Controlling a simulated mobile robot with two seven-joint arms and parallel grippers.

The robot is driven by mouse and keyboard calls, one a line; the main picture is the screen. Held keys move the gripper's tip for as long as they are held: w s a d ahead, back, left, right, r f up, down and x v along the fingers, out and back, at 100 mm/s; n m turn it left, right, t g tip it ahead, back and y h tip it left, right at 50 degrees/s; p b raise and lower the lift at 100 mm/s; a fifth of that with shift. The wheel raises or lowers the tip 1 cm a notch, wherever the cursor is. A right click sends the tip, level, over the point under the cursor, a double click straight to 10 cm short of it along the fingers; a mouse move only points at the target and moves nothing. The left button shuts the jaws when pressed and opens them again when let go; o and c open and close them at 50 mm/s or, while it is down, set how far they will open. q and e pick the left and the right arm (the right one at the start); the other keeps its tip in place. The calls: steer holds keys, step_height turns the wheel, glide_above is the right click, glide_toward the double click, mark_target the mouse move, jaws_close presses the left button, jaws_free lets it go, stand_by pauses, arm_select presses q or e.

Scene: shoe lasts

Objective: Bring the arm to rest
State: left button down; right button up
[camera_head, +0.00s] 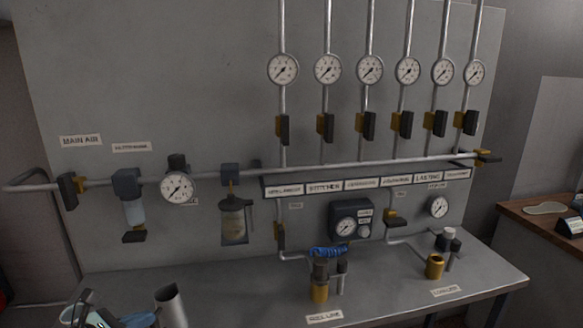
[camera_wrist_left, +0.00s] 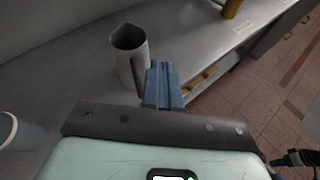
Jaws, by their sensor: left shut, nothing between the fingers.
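My left gripper (camera_head: 138,320) shows at the bottom left of the head view, low by the bench and partly cut off by the frame edge. In the left wrist view its blue fingers (camera_wrist_left: 162,85) are together with nothing between them. A grey open-topped cylinder (camera_head: 172,306) stands upright on the bench just right of the gripper. It also shows in the left wrist view (camera_wrist_left: 130,58), close beside the fingers; I cannot tell whether they touch.
A grey panel (camera_head: 200,60) carries pipes, gauges and valves behind the bench (camera_head: 400,296). Brass fittings (camera_head: 435,267) stand toward the bench's right. A pale round container (camera_wrist_left: 12,132) shows at the wrist view's left edge. A wooden counter (camera_head: 530,222) is at right.

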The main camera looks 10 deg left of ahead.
arm_select(q)
steer(key=s+d+f+m+g+p, duration=0.1)
steer(key=s+d+f+m+g, duration=0.2)
steer(key=f, duration=0.7)
steer(key=s+d+f+m+g+y+p, duration=0.1)
steer(key=s+d+f+m+g, duration=0.15)
steer(key=f, duration=0.75)
steer(key=s+d+f+m+g+p, duration=0.2)
steer(key=s+d+f+m+g, duration=0.15)
steer(key=f, duration=0.65)
steer(key=s+d+f+m+g+p, duration=0.2)
steer(key=s+d+f+m, duration=0.3)
steer(key=s+d+m, duration=0.3)
steer(key=s+d+f+m+g+p, duration=0.2)
steer(key=s+d+f+m, duration=0.4)
steer(key=s+d+m, duration=0.3)
steer(key=s, duration=0.3)
steer(key=shift+s, duration=0.1)
